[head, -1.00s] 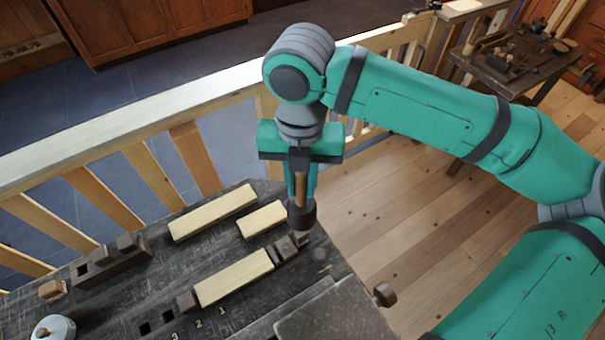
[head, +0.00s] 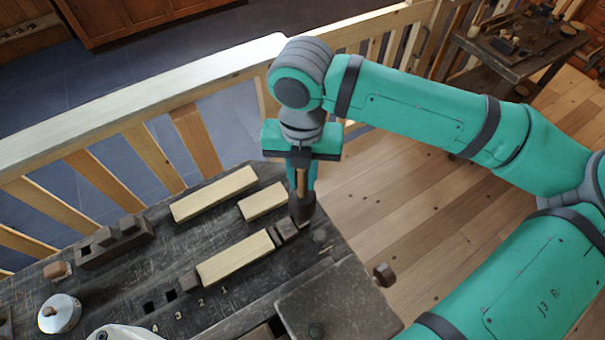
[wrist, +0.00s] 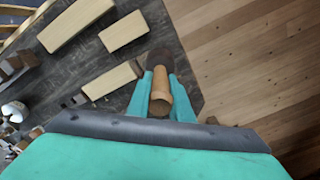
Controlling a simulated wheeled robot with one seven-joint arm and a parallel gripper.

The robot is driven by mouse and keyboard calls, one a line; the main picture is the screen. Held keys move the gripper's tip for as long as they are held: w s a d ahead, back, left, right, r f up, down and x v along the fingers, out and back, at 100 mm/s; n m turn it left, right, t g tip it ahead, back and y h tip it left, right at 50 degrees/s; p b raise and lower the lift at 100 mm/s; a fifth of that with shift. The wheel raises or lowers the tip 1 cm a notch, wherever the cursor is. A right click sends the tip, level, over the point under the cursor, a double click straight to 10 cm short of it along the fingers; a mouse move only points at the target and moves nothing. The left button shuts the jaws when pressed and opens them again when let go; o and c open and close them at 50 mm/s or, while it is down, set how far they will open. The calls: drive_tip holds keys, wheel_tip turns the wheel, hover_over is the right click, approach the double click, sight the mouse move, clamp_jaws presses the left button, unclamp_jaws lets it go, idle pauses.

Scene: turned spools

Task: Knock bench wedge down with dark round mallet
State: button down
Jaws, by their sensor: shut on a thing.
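My gripper (head: 303,180) is shut on the wooden handle of the dark round mallet (head: 303,208), head down. In the wrist view the handle (wrist: 160,95) stands between the teal fingers, with the dark head (wrist: 160,62) beyond. The head is over the bench's right end, beside small dark brown blocks at the end of the long pale board (head: 236,258). The block nearest the head, apparently the bench wedge (head: 288,229), is partly covered by it. I cannot tell whether they touch.
The dark workbench (head: 120,282) carries two more pale boards (head: 214,194) (head: 262,202), a dark slotted block (head: 115,243) and a white round-lidded pot (head: 60,313). A wooden railing (head: 150,100) runs behind. Open plank floor lies to the right.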

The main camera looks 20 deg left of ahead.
sight(302, 189)
drive_tip(key=shift+f, duration=1.85)
drive_tip(key=shift+r, duration=0.1)
drive_tip(key=shift+r, duration=1.55)
drive_tip(key=shift+f, duration=2.05)
drive_tip(key=shift+r, duration=1.65)
